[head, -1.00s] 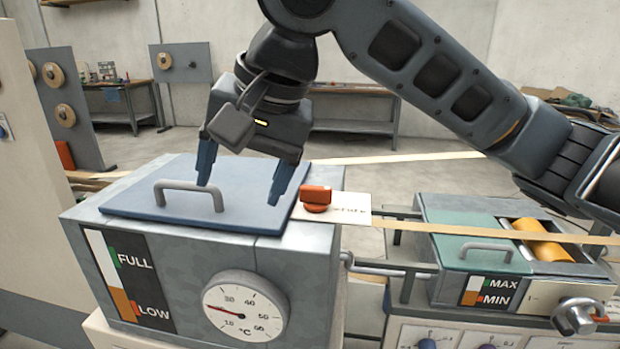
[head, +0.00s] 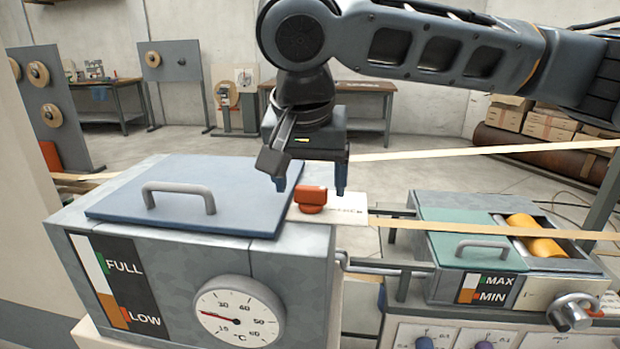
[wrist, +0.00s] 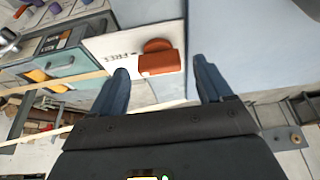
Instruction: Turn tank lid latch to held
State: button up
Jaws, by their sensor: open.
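The orange-red tank lid latch (head: 311,199) sits on a white label plate (head: 347,209) at the right edge of the tank top, beside the blue-grey lid (head: 185,195). My gripper (head: 310,190) is open, with its blue fingers pointing down on either side of the latch in the head view. In the wrist view the latch (wrist: 160,62) lies just past and between the two open fingertips (wrist: 160,75), with no contact visible. Letters reading roughly "FREE" show on the plate beside it. The lid looks shut.
The lid's grey handle (head: 179,196) rises left of my gripper. A dial gauge (head: 238,316) is on the tank front. A pale strip (head: 480,150) runs behind my gripper, and a smaller green-lidded tank (head: 510,250) stands at the right.

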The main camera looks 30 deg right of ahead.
jog(key=shift+w+d+f, duration=0.1)
jog(key=shift+f, duration=0.3)
jog(key=shift+c, duration=0.4)
jog(key=c, duration=1)
jog(key=shift+o, duration=0.2)
